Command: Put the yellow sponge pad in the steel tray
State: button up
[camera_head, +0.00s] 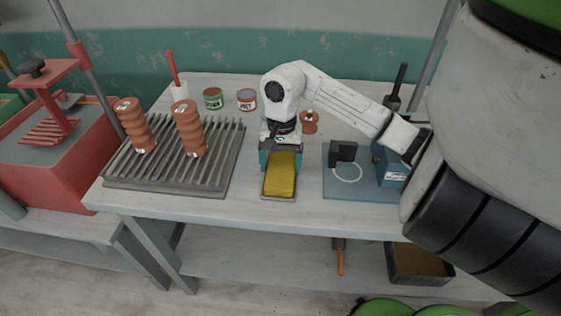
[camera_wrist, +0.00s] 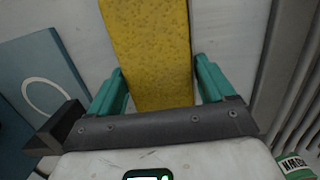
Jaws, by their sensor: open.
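The yellow sponge pad (camera_head: 283,178) lies at the front middle of the table, long side pointing toward the front edge. A thin grey rim (camera_head: 279,198) shows under its near end; it looks like a shallow steel tray, but the pad hides most of it. My gripper (camera_head: 281,158) is over the far part of the pad, pointing down. In the wrist view, the teal fingers of my gripper (camera_wrist: 158,68) are open, one on each side of the sponge pad (camera_wrist: 148,40).
A slatted grey rack (camera_head: 170,178) with two stacks of clay rings stands left. Two small cans (camera_head: 213,99) are behind. A blue-grey board (camera_head: 362,190) with a black block (camera_head: 343,152) lies right. A dark bin (camera_head: 420,265) stands on the lower shelf.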

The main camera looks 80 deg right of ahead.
aim_at(282, 160)
jog(key=shift+s+f, duration=0.2)
jog(key=shift+f, duration=0.1)
jog(key=shift+r+p, duration=0.4)
jog(key=shift+p, duration=0.3)
notch_tip(282, 160, up, 12)
jog(key=d+b, duration=0.1)
jog(key=b, duration=0.1)
jog(key=shift+w+d, duration=0.15)
jog(key=shift+d, duration=0.1)
